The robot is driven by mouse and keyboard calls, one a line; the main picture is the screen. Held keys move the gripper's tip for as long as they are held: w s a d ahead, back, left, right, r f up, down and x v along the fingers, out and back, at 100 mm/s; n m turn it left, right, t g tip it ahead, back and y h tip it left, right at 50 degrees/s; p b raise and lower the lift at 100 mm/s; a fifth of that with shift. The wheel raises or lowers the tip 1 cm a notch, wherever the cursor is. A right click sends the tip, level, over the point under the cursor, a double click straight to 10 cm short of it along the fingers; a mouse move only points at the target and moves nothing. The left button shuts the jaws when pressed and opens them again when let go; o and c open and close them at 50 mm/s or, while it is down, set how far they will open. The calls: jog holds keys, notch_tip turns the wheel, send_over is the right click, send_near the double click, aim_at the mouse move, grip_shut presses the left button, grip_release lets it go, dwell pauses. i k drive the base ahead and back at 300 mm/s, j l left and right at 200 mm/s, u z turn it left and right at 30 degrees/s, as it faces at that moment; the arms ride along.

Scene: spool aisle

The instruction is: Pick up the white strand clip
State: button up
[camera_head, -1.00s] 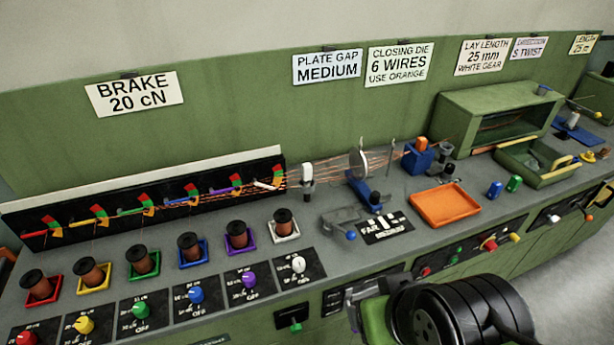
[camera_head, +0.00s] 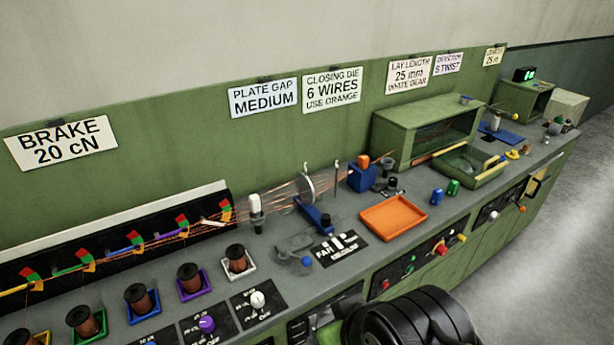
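I cannot tell for sure which thing is the white strand clip. One candidate is a small upright white piece (camera_head: 255,206) on a grey foot, beside the strands at the right end of the black brake panel. Another small pale piece (camera_head: 495,122) stands on a blue mat at the far right of the bench. Black rounded links of my arm show at the bottom centre, in front of the bench. My gripper's fingertips do not show.
Strands run to a blue block (camera_head: 362,178). Grey floor (camera_head: 545,255) lies clear at right.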

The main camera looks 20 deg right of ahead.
aim_at(255, 201)
jog(key=i+l+u, duration=0.1)
jog(key=u, duration=0.4)
jog(key=l+u, duration=0.15)
jog(key=u, duration=0.3)
jog(key=i+l+u, duration=0.1)
jog(key=u, duration=0.4)
jog(key=l+u, duration=0.3)
jog(key=u, duration=0.15)
